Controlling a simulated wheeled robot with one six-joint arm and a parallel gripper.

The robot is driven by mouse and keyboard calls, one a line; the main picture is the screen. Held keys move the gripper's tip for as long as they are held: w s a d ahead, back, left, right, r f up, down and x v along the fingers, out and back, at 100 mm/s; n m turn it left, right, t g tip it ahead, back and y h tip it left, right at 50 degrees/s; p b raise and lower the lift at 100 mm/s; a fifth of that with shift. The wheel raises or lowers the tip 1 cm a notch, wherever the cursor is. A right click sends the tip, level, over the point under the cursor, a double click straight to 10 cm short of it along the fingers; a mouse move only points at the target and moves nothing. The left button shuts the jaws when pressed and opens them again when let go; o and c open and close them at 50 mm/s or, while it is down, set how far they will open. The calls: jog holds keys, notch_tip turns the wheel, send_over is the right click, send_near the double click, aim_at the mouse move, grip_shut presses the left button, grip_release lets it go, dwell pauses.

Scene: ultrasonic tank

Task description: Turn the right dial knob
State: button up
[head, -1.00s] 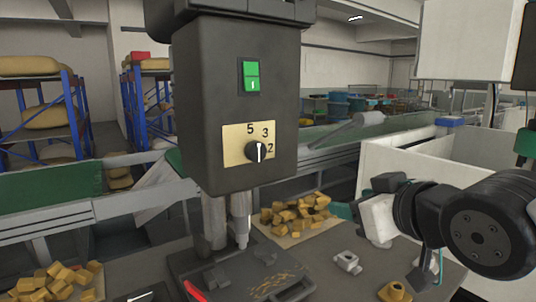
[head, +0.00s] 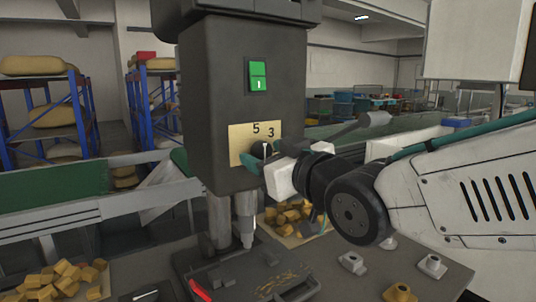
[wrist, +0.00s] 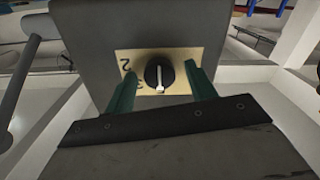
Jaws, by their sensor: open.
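One black dial knob (head: 261,149) with a white pointer line sits on a yellow number plate (head: 240,137) on the front of a dark grey machine head (head: 215,110). It is the only dial I see. In the head view the pointer looks roughly upright, with 5 and 3 readable. My gripper (head: 264,163) is at the knob from the right, partly covering the plate. In the wrist view the knob (wrist: 160,74) lies between the two green fingers of my open gripper (wrist: 161,88), with a gap visible on each side. Contact with the knob is not seen.
A green switch (head: 258,76) is above the plate. Below, a spindle (head: 246,220) stands over a dark work table. Yellow blocks (head: 60,280) lie at the lower left and behind the spindle. Small metal parts (head: 432,265) lie at the lower right.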

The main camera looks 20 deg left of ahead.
jog(key=shift+w, duration=0.1)
jog(key=c, duration=1)
jog(key=shift+m, duration=0.3)
jog(key=m, duration=0.3)
jog(key=shift+m, duration=0.4)
jog(key=m, duration=0.9)
jog(key=shift+a, duration=0.1)
jog(key=shift+m, duration=2.3)
